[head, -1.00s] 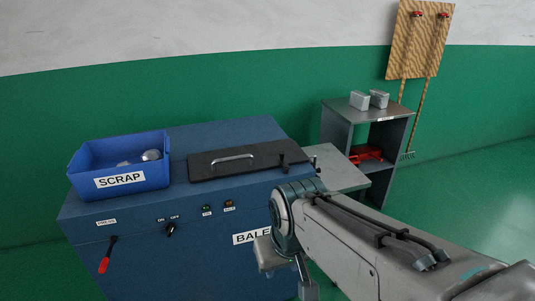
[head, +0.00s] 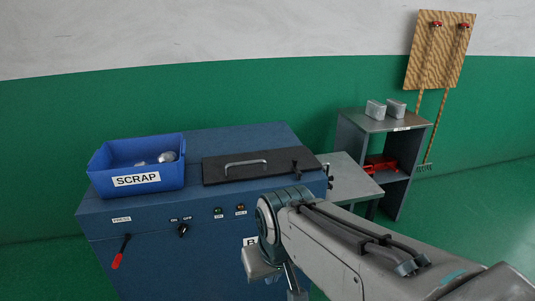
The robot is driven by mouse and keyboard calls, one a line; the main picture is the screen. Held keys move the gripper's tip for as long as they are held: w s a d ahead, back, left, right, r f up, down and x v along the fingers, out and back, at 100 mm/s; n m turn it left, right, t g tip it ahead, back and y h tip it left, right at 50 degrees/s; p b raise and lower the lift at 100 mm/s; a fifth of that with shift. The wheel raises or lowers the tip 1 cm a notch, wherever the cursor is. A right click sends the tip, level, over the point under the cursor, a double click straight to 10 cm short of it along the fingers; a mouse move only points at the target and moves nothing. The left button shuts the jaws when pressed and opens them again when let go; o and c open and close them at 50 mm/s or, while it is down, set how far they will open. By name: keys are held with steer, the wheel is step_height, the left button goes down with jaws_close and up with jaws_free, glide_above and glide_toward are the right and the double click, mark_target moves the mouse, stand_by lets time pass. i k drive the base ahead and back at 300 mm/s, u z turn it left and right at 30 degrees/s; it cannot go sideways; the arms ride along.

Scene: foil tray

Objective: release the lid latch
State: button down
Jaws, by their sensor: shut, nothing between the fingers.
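The dark flat lid (head: 222,174) lies closed on top of the blue baler (head: 140,225), with a silver bar handle (head: 246,163) on it. A small black fitting (head: 297,166) stands at the lid's right end; it looks like the latch, but its exact state is too small to tell. Another dark fitting (head: 329,176) shows at the baler's right edge. My arm reaches in from the lower right and bends down in front of the baler's front. The fingers of my gripper do not show.
A blue SCRAP bin (head: 137,181) with crumpled foil stands on the baler's left. The front has a red-handled lever (head: 120,252), a black knob (head: 183,230) and small buttons. A pale side table (head: 350,178) and a grey shelf (head: 372,122) stand to the right.

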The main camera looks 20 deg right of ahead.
mark_target(299, 174)
steer(key=i, duration=0.75)
steer(key=z, duration=0.85)
